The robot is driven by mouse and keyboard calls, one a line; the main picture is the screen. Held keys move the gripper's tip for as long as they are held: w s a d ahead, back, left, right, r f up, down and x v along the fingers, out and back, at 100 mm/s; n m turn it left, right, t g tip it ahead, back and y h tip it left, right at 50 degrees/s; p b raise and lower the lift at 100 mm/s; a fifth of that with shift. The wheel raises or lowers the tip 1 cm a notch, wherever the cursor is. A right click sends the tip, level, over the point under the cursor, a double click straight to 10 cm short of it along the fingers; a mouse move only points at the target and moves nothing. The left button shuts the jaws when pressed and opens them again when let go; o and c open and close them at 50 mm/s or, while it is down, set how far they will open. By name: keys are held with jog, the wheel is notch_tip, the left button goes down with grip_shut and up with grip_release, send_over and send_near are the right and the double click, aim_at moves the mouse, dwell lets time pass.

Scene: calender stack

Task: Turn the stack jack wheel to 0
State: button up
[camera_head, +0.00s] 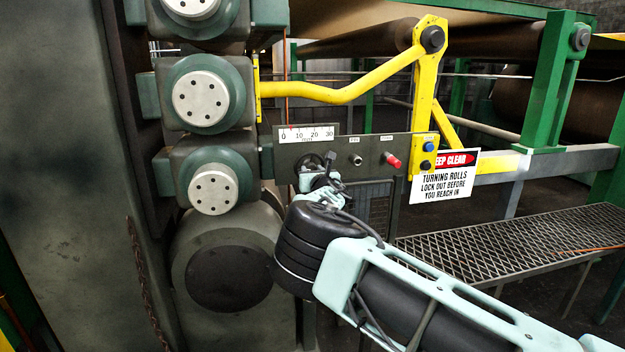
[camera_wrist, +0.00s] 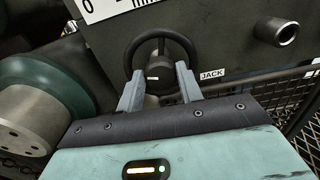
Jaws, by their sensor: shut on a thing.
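The stack jack wheel is a small black handwheel (camera_wrist: 160,34), seen in the wrist view beside a label reading JACK (camera_wrist: 212,75). In the head view the wheel (camera_head: 307,162) is mostly hidden behind my gripper. My gripper (camera_wrist: 160,72) has its two grey fingers on either side of the wheel's hub, at the lower part of the wheel, and is shut on it. The exact contact is hard to see. Above the wheel in the head view is a white scale (camera_head: 308,135) marked 0, 10, 20, 30. A small red mark shows at its top edge, between 0 and 10.
Large rolls with pale end caps (camera_head: 201,99) stand close on the left. A warning sign (camera_head: 443,178) and a grated walkway (camera_head: 515,235) are on the right.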

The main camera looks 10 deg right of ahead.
jog(key=shift+d+f+m+b, duration=0.1)
jog(key=shift+f+m+b, duration=0.1)
jog(key=shift+m+b, duration=4.15)
jog(key=shift+f+m+b, duration=0.15)
jog(key=shift+m+b, duration=2.15)
jog(key=shift+m, duration=4.1)
jog(key=shift+d+f+m+b, duration=0.1)
jog(key=shift+f+m+b, duration=0.1)
jog(key=shift+m+b, duration=4.15)
jog(key=m+p, duration=0.2)
jog(key=shift+a+m, duration=0.1)
jog(key=shift+m, duration=0.2)
jog(key=o, duration=1)
jog(key=shift+r, duration=0.1)
